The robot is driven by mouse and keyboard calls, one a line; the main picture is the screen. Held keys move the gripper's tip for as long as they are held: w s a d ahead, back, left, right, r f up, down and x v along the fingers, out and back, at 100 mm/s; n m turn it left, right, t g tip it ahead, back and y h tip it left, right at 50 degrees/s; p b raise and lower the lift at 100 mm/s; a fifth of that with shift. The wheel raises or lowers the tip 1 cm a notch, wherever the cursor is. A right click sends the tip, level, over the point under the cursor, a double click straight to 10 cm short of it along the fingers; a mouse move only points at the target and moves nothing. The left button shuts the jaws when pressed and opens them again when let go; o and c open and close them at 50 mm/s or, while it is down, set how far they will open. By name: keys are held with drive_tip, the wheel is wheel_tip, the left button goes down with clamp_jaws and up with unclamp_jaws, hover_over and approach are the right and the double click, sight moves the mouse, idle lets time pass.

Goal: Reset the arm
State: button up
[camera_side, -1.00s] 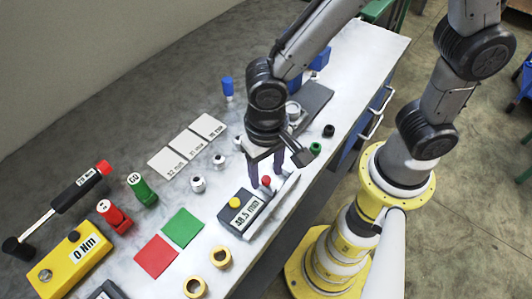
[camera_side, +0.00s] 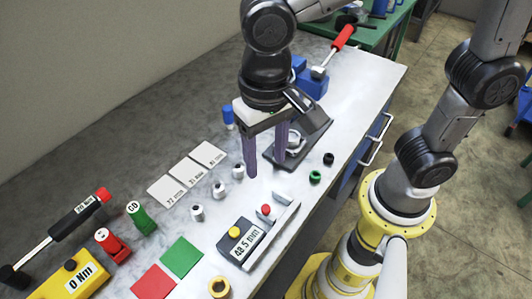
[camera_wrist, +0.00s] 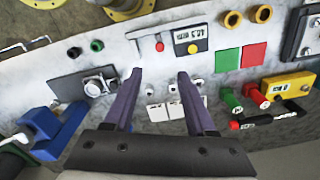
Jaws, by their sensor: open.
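My gripper (camera_side: 266,170) hangs over the white workbench (camera_side: 345,95) with its two purple fingers apart. Nothing shows between the fingers. In the wrist view my gripper (camera_wrist: 156,80) also shows spread and empty over the bench. In the side view it stands above and behind the grey measuring device (camera_side: 238,245) marked 48.5 mm, which has a yellow and a red button. The device also shows in the wrist view (camera_wrist: 190,35), beyond the fingertips. The bench surface directly below the fingers is partly hidden.
Small white fittings (camera_side: 197,213) stand near white label cards (camera_side: 188,180). A grey plate (camera_side: 318,150) with a ring-like fixture lies behind the fingers. Green (camera_side: 181,257) and red (camera_side: 153,284) squares, a yellow 0 Nm box (camera_side: 75,275) and a blue block (camera_side: 312,82) are also on the bench.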

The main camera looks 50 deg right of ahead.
drive_tip(key=d+r+m+t+y, duration=0.1)
drive_tip(key=d+r+m+t, duration=0.3)
drive_tip(key=d, duration=0.8)
drive_tip(key=s+d+f+n+t+h, duration=0.1)
drive_tip(key=s+d+n, duration=0.4)
drive_tip(key=d+n, duration=0.2)
drive_tip(key=shift+s+d+n+t, duration=0.3)
drive_tip(key=shift+d, duration=0.15)
